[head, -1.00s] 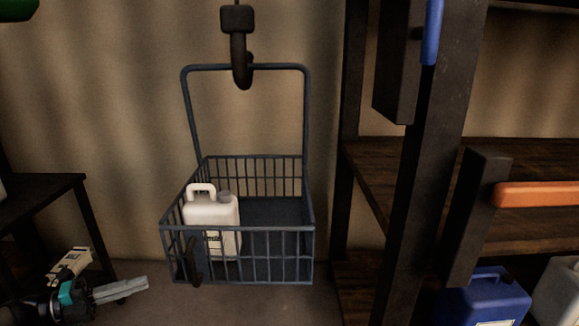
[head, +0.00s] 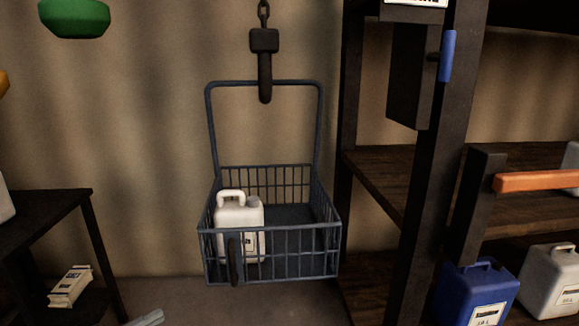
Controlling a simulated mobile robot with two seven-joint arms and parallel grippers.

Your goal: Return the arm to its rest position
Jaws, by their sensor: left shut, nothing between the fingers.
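My left gripper (head: 147,318) shows only as grey fingertips at the bottom edge, left of centre. The fingers are together with nothing between them. The rest of my left arm is out of view below. The fingertips are low in the picture, right of the dark table's legs and apart from the hanging basket. My right gripper is not in view.
A wire basket (head: 272,281) hangs from a hook (head: 265,75) and holds a white jug (head: 239,216). A dark table (head: 45,212) stands left, with a white carton (head: 70,287) below. Shelving at right holds a blue jug (head: 474,292) and a white jug (head: 549,280).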

